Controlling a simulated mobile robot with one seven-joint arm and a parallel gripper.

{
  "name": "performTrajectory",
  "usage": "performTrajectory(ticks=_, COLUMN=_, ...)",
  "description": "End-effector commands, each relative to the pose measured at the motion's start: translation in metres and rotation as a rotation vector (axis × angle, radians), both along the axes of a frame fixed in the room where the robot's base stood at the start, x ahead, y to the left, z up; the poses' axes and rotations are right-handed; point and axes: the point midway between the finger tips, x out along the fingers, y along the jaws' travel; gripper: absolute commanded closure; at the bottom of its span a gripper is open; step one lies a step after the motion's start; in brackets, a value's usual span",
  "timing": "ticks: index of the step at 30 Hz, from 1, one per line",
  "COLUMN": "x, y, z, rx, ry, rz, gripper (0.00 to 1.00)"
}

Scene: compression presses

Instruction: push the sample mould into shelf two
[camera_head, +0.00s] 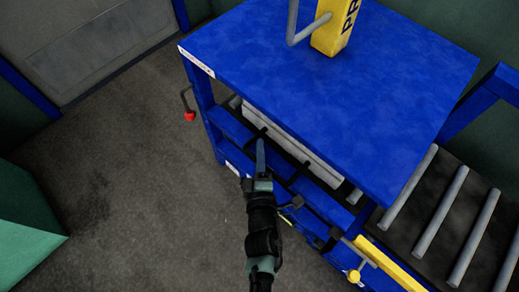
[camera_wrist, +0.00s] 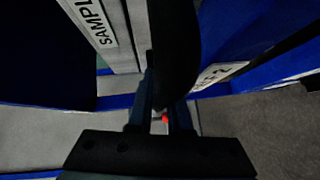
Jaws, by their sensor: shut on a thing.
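The sample mould (camera_head: 305,155) is a long light-grey block lying in the shelf opening under the blue top. Its side with a "SAMPL..." label shows in the wrist view (camera_wrist: 121,40); the rest of the word is cut off. Black bar handles (camera_head: 296,176) stick out from its front. My gripper (camera_head: 260,143) is at the left part of the mould's front. In the wrist view my fingers (camera_wrist: 160,112) are closed around a dark bar (camera_wrist: 176,50), seemingly a handle of the mould. Shelf two's edge carries a partly hidden label with a "2" (camera_wrist: 217,75).
The blue press top (camera_head: 330,90) overhangs the shelf, with a yellow press part (camera_head: 337,28) on it. A red-knobbed lever (camera_head: 189,115) sticks out left. A yellow-handled lever (camera_head: 354,275) and a roller conveyor (camera_head: 445,225) are at right.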

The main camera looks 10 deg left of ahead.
Motion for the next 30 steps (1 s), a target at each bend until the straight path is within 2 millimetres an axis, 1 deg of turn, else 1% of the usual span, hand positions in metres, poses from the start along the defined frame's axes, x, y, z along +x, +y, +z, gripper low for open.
performTrajectory(ticks=1, x=-0.002, y=0.007, z=0.001, rx=0.002, ry=-0.003, rz=0.017, gripper=1.0)
performTrajectory(ticks=2, x=-0.002, y=0.007, z=0.001, rx=0.002, ry=-0.003, rz=0.017, gripper=0.79)
performTrajectory(ticks=3, x=-0.002, y=0.007, z=0.001, rx=0.003, ry=-0.004, rz=0.016, gripper=0.72)
performTrajectory(ticks=4, x=-0.002, y=0.007, z=0.001, rx=0.003, ry=-0.004, rz=0.016, gripper=0.71)
performTrajectory(ticks=15, x=-0.001, y=0.004, z=0.001, rx=0.002, ry=-0.003, rz=0.01, gripper=0.71)
performTrajectory(ticks=19, x=-0.008, y=0.002, z=0.001, rx=0.001, ry=0.0, rz=0.007, gripper=0.71)
performTrajectory(ticks=23, x=-0.027, y=-0.002, z=0.005, rx=0.001, ry=0.003, rz=0.004, gripper=0.71)
performTrajectory(ticks=30, x=-0.079, y=-0.01, z=0.014, rx=0.001, ry=0.003, rz=0.005, gripper=0.71)
